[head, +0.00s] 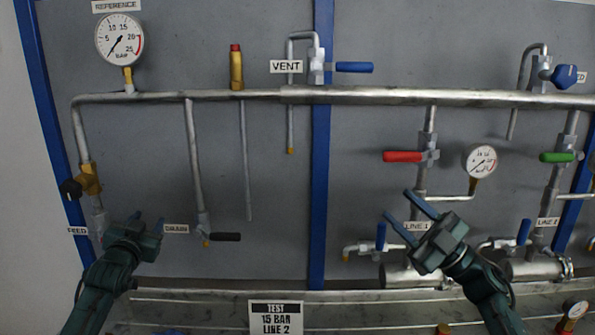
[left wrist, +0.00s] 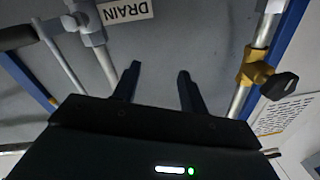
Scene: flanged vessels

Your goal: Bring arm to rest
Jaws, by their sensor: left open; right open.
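My left arm comes in from the lower left in the head view. Its gripper (head: 148,222) is open and empty, in front of the panel between the FEED label (head: 77,231) and the DRAIN label (head: 176,229). In the left wrist view, the two dark fingers of the left gripper (left wrist: 157,82) stand apart with nothing between them. My right gripper (head: 405,213) is open and empty in front of the panel, its fingers pointing up and left. It is close to the LINE 1 label (head: 417,227) and below the red-handled valve (head: 403,157).
The brass feed valve with a black knob (head: 88,181) is left of my left gripper. The black drain handle (head: 226,237) is to its right. A blue-handled valve (head: 381,237) is near my right gripper. A TEST sign (head: 276,317) stands below. The panel's middle is fairly clear.

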